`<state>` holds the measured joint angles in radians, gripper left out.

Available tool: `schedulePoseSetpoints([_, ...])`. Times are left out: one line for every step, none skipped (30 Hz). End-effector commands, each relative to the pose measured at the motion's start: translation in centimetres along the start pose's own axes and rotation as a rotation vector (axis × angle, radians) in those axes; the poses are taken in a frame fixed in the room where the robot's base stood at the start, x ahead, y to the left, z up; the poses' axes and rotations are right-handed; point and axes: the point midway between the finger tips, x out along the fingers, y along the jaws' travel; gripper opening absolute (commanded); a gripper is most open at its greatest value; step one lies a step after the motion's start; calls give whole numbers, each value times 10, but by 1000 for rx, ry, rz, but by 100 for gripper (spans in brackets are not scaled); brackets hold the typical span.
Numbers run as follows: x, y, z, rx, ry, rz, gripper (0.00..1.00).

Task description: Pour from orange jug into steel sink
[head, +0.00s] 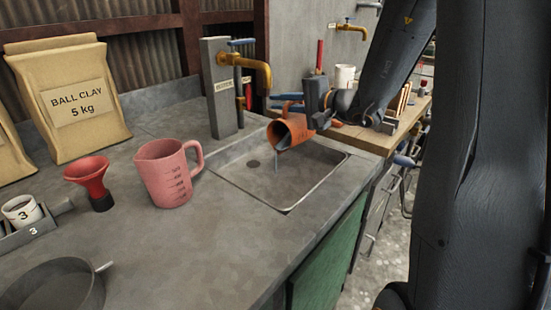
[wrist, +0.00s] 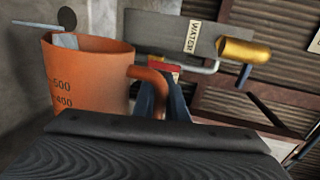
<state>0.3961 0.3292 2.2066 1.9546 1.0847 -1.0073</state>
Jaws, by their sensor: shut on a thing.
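The orange jug (head: 290,131) hangs over the steel sink (head: 308,177), tilted with its mouth to the lower left. A thin grey-blue stream falls from its lip toward the sink basin. My gripper (head: 318,112) is shut on the jug's handle at its right side. In the wrist view the orange jug (wrist: 90,80) shows measuring marks, with some grey-blue content near its mouth, and its handle runs into the jaws. The gripper's fingertips are mostly hidden in both views.
A brass tap (head: 246,68) on a grey post stands behind the sink. A pink jug (head: 167,173) and a red funnel (head: 89,180) stand left of the sink. A clay bag (head: 70,98) is at the back left. A wooden bench (head: 375,135) lies to the right.

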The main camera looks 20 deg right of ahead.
Motion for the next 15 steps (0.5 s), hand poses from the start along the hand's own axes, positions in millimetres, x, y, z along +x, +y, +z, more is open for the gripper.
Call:
schedulePoseSetpoints([0,0,0,-1,0,-1,0])
schedulePoseSetpoints([0,0,0,-1,0,-1,0])
schedulePoseSetpoints([0,0,0,-2,0,-1,0])
schedulePoseSetpoints([0,0,0,-3,1,-1,0])
schedulePoseSetpoints([0,0,0,-5,1,-1,0])
schedulePoseSetpoints([0,0,1,-8,1,-1,0])
schedulePoseSetpoints([0,0,1,-10,2,-1,0])
schedulePoseSetpoints([0,0,2,-13,2,-1,0])
schedulePoseSetpoints([0,1,2,-16,3,-1,0])
schedulePoseSetpoints([1,1,2,-19,4,-1,0])
schedulePoseSetpoints([1,1,3,-22,4,0,0])
schedulePoseSetpoints([1,1,3,-26,5,0,0])
schedulePoseSetpoints([1,1,4,-29,6,-1,0])
schedulePoseSetpoints([1,1,4,-32,7,-1,0])
schedulePoseSetpoints([1,1,4,-36,8,-1,0])
